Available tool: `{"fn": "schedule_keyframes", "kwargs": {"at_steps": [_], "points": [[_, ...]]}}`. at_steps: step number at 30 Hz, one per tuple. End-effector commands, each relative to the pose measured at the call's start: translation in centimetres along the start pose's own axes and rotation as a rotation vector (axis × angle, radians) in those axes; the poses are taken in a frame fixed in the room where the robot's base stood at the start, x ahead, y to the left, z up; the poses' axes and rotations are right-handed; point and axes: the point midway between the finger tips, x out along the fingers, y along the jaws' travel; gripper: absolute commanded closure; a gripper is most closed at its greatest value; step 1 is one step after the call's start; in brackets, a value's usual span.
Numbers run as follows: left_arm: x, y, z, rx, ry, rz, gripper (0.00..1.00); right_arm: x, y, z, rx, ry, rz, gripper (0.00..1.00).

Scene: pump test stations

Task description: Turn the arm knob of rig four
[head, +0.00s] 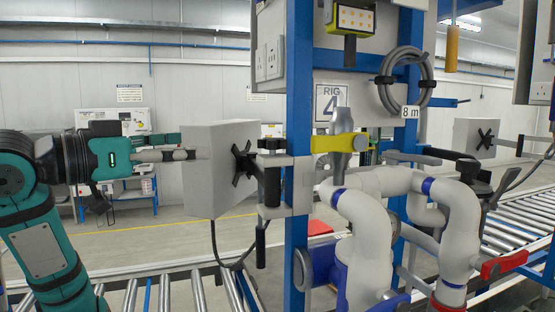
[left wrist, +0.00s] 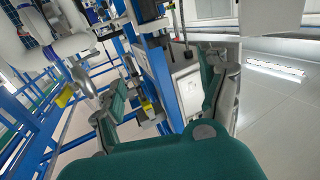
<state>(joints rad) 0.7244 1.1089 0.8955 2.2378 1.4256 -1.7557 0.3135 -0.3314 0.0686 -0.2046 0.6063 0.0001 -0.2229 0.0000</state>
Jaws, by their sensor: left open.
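The sign of rig four (head: 331,102) hangs on the blue frame in the middle of the head view. A grey-and-black jointed arm (head: 271,160) on the frame's post carries a pale flat panel (head: 207,165) by a black cross-shaped mount. A black piece (head: 271,144) tops its joint; I cannot tell whether this is the arm knob. My left gripper (head: 195,154) is level with the panel and overlaps it in the picture; contact cannot be told. In the left wrist view its fingers (left wrist: 165,105) are apart with nothing held between them. My right gripper is out of view.
White pipe-like limbs with blue rings (head: 375,205) stand right of the blue post (head: 298,130). A red handle (head: 503,264) is at the lower right. A coiled hose (head: 428,80) hangs above. A roller conveyor (head: 170,295) runs along the bottom.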

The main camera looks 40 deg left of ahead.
Motion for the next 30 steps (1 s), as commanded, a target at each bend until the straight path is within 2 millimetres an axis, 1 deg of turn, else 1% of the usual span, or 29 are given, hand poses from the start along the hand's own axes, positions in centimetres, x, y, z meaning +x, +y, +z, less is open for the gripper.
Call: {"fn": "schedule_keyframes", "kwargs": {"at_steps": [1, 2, 5, 8, 9, 11, 12, 17, 24, 27, 30], "points": [[-0.4, 0.3, 0.3, 0.006, 0.015, -0.026, 0.23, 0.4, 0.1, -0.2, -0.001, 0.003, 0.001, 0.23], [-0.6, 0.4, 0.3, 0.007, 0.022, -0.036, 0.23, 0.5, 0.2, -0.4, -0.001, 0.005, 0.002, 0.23], [-0.5, 0.5, 0.1, 0.006, 0.034, -0.05, 0.23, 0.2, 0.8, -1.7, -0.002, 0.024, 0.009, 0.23], [0.4, 0.4, -0.1, 0.005, 0.032, -0.049, 0.23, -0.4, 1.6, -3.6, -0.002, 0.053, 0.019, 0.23], [1.1, 0.4, -0.2, 0.004, 0.032, -0.048, 0.23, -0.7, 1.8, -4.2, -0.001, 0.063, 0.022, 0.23], [2.1, 0.4, -0.3, 0.004, 0.03, -0.047, 0.23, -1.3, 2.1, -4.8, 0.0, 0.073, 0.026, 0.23], [3.0, 0.4, -0.4, 0.003, 0.03, -0.045, 0.23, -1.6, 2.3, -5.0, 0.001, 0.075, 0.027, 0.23], [6.5, 0.2, -0.5, 0.003, 0.029, -0.044, 0.23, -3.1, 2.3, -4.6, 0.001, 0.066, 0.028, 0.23], [11.7, 0.0, -0.7, 0.003, 0.03, -0.044, 0.23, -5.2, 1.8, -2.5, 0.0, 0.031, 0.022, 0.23], [13.5, -0.1, -0.7, 0.004, 0.03, -0.045, 0.23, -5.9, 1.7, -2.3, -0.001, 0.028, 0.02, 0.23], [14.9, -0.2, -0.7, 0.005, 0.031, -0.045, 0.23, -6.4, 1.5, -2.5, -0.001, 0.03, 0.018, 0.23]]}}
